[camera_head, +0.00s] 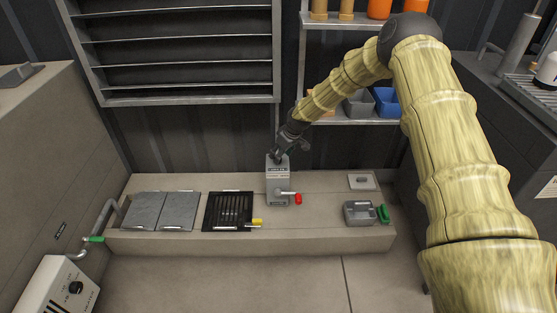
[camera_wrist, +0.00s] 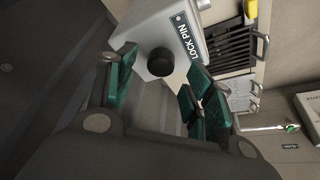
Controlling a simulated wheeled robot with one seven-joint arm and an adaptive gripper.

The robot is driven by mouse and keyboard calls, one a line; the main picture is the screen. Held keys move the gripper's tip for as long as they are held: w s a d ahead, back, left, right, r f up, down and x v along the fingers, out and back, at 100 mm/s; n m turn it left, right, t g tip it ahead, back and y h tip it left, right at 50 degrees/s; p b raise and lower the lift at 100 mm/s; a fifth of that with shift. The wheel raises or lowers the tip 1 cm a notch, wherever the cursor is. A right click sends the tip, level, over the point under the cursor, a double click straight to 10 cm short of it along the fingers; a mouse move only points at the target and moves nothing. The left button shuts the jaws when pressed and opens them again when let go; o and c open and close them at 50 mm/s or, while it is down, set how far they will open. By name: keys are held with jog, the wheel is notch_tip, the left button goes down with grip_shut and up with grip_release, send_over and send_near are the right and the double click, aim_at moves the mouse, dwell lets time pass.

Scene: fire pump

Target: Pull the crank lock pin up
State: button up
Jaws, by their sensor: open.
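The grey pump housing (camera_head: 277,190) stands upright on the low bench, with a crank ending in a red handle (camera_head: 298,198). In the wrist view, the housing's top (camera_wrist: 150,28) carries a LOCK PIN label (camera_wrist: 187,38) and a round black pin knob (camera_wrist: 161,62). My gripper (camera_head: 278,155) is at the top of the housing. In the wrist view its teal-padded fingers are open (camera_wrist: 163,72), one on each side of the knob, with visible gaps. Whether the fingertips reach down to the knob's height is hard to tell. The knob cannot be made out in the head view.
The bench (camera_head: 330,240) also holds grey cover plates (camera_head: 162,211), a black grate (camera_head: 228,211) with a yellow handle, and a grey box with a green handle (camera_head: 383,213). Shelves with blue bins (camera_head: 387,101) stand behind my arm. The floor in front is clear.

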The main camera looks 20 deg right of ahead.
jog(key=shift+b+x, duration=0.3)
jog(key=shift+x, duration=1.45)
